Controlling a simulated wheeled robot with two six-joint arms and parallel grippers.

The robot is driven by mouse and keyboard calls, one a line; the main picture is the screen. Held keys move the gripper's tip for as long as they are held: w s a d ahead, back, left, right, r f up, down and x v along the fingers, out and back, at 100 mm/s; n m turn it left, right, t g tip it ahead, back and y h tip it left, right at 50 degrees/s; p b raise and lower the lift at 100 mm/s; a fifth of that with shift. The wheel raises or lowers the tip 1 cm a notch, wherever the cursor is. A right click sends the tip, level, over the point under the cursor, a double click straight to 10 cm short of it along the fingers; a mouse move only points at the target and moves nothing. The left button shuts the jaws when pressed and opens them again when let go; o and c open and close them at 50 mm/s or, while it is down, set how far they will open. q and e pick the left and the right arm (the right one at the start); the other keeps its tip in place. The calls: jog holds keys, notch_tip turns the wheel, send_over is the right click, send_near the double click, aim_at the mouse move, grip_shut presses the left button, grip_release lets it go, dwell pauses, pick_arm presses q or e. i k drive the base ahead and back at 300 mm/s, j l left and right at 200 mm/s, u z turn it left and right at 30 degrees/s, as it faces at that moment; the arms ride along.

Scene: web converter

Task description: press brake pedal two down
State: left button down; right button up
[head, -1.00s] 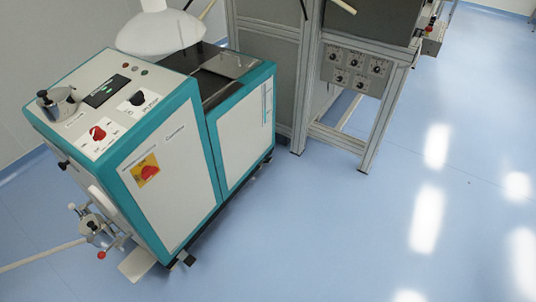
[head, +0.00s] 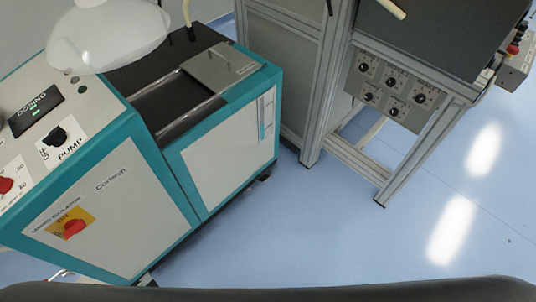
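The teal and white cabinet (head: 115,205), marked PUMP on its sloped panel, fills the left of the head view. A small dark foot or caster part (head: 147,281) shows under its near lower corner, partly cut off by a dark curved edge along the bottom of the picture. Another small dark part (head: 263,179) shows under the cabinet's far right corner. Either may be a brake pedal; they are too small to tell, or to tell whether they are up or down. Neither of my grippers is in view.
A metal frame stand (head: 400,185) with a grey knob box (head: 391,90) stands at the right, close to the cabinet. A white dome (head: 108,38) hangs over the cabinet top. The blue floor (head: 330,245) is clear in front and to the right.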

aim_at(260, 176)
jog(key=i+l+u, duration=0.1)
jog(key=i+l, duration=0.25)
jog(key=i+l+u, duration=0.15)
jog(key=i+l, duration=0.2)
jog(key=l, duration=0.15)
jog(key=i+l+u, duration=0.1)
jog(key=i+l, duration=0.25)
jog(key=l, duration=0.15)
